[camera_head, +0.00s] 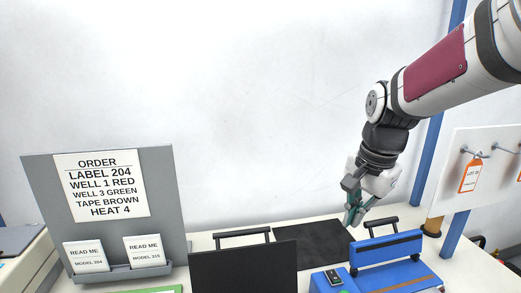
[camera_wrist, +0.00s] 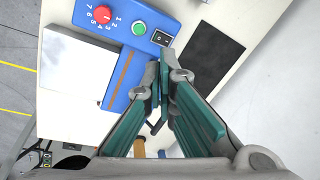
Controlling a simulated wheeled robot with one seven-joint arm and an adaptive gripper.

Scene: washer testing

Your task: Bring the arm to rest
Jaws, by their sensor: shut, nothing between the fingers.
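My gripper (camera_head: 354,212) hangs at the end of my raised arm on the right side of the head view, fingers pointing down. It is above the back of the bench, close to the black mat and the blue machine. In the wrist view my gripper (camera_wrist: 160,92) has its teal fingers brought together at the tips, with nothing held between them. The blue machine (camera_head: 384,252) stands below and to the right of it. In the wrist view the machine's blue panel (camera_wrist: 124,22) carries a red numbered knob, a green button and a black switch.
A grey board (camera_head: 160,183) with an order sheet (camera_head: 101,186) and two read-me cards stands at the left. A black panel (camera_head: 243,272) stands front centre. A black mat (camera_head: 309,243) lies behind it. A white pegboard (camera_head: 478,165) with an orange tag (camera_head: 469,177) stands at the right.

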